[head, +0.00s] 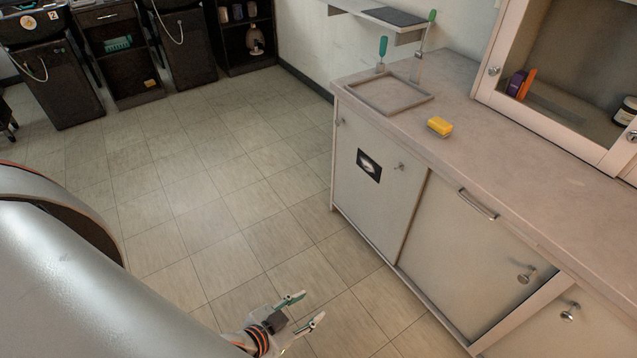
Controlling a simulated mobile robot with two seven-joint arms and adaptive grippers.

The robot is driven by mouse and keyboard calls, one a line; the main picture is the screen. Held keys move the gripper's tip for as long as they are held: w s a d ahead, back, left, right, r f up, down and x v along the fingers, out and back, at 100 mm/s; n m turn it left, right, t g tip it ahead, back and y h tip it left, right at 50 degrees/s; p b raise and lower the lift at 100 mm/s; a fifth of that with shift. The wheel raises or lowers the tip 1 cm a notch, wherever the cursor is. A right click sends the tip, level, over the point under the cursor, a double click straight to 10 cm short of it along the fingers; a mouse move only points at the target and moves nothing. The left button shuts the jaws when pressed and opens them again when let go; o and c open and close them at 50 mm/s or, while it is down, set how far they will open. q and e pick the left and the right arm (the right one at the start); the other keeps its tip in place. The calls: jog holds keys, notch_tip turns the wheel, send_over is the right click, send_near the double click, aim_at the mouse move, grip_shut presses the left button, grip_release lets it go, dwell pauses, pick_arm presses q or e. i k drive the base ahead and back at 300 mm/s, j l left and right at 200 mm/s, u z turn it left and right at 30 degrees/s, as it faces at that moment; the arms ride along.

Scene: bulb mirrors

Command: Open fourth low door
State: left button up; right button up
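A pale low cabinet (341,200) stands on the right. Its left low door (365,215) has a black sticker and a round knob (399,166). A middle low door (455,255) has a knob (527,273) at its lower right, and a bar handle (479,204) sits near its top. Another low door (590,335) with a knob (570,311) is cut off at the bottom right. All three look shut; I cannot tell which is the fourth. My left gripper (310,307) is open and empty over the floor, left of the cabinet and apart from it. My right gripper is out of view.
The countertop (510,165) holds a shallow tray (352,90), a yellow sponge (439,126) and an upper cabinet (550,130). Dark salon units (45,85) stand along the far left. The tiled floor (215,190) between them is clear.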

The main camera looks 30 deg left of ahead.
aim_at(380, 185)
jog(key=u, duration=0.45)
jog(key=i+j, duration=0.1)
jog(key=i, duration=0.5)
jog(key=i+j+z, duration=0.15)
jog(key=i, duration=0.45)
